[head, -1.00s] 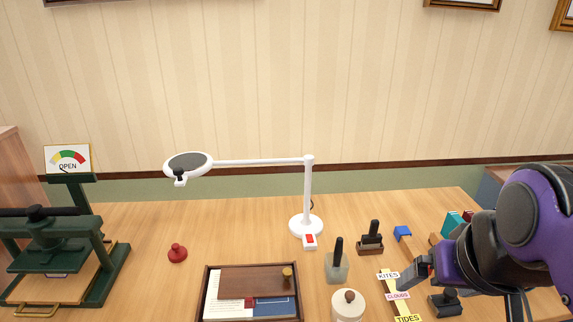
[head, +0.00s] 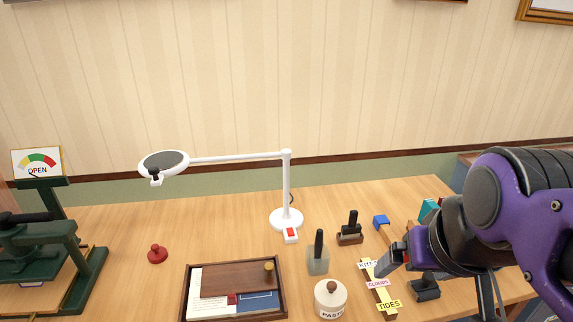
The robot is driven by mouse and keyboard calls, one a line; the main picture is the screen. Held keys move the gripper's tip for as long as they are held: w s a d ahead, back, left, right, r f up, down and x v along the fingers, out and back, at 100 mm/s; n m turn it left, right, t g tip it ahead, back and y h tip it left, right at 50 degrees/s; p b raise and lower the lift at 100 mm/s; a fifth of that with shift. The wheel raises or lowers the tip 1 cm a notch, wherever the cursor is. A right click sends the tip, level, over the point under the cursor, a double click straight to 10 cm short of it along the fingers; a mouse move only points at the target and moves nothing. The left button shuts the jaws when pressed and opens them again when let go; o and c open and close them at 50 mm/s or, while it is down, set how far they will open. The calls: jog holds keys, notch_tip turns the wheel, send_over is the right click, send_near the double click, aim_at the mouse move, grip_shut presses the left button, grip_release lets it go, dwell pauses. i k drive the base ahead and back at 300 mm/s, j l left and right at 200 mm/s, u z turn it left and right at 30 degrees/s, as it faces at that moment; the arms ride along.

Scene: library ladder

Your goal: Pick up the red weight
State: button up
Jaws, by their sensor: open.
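The red weight (head: 157,254) is a small round piece with a knob on top. It stands upright on the wooden table, left of the wooden tray and below the lamp head in the head view. My gripper (head: 388,262) is at the right, over the strip of labels, far to the right of the weight. It is open and I see nothing in it. Part of the gripper is hidden by its own wrist.
A green press (head: 50,260) stands left of the weight. A wooden tray (head: 187,290) holds papers and a brown board. A white lamp (head: 287,190), a paste jar (head: 330,300) and several stamps stand between the weight and my gripper. Bare table surrounds the weight.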

aim_at(158, 254)
jog(key=k+j+u, duration=0.1)
jog(key=j+u, duration=0.25)
jog(key=j, duration=0.8)
jog(key=k+j+u, duration=0.1)
jog(key=j, duration=0.25)
jog(key=j+u, duration=0.15)
jog(key=j, duration=0.2)
jog(key=k+j+u, duration=0.1)
jog(key=j, duration=0.25)
jog(key=k+j+u, duration=0.1)
jog(key=j, duration=0.25)
jog(key=k+j+u, duration=0.1)
jog(key=j, duration=0.3)
jog(key=k+j+u, duration=0.1)
jog(key=j, duration=0.25)
jog(key=i+l+z, duration=0.1)
jog(key=l, duration=0.35)
jog(key=i+l+z, duration=0.15)
jog(key=l, duration=0.25)
jog(key=i+l+z, duration=0.1)
jog(key=l, duration=0.3)
